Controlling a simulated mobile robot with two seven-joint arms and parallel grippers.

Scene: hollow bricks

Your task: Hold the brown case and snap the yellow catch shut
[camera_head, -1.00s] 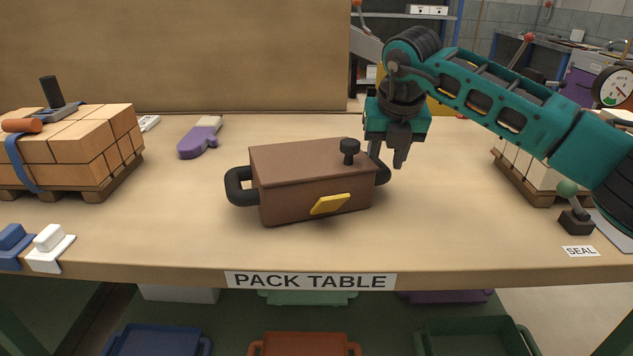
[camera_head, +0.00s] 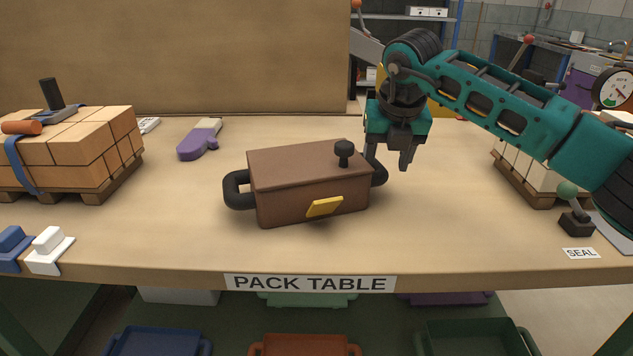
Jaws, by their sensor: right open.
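The brown case (camera_head: 300,180) stands on the pack table, turned slightly, with a black handle at each end and a black knob (camera_head: 344,152) on its lid. The yellow catch (camera_head: 324,207) is on its front face, tilted outward at a slant. My right gripper (camera_head: 388,162) points down at the case's right end, open. Its left finger is close to the right handle (camera_head: 380,174); I cannot tell whether they touch. Its other finger is to the right of the handle. My left gripper is out of view.
A strapped brick stack (camera_head: 75,145) on a pallet stands at the left. Blue and white blocks (camera_head: 48,248) sit at the front left. A green-knobbed lever (camera_head: 574,212) stands at the right. The table front is clear.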

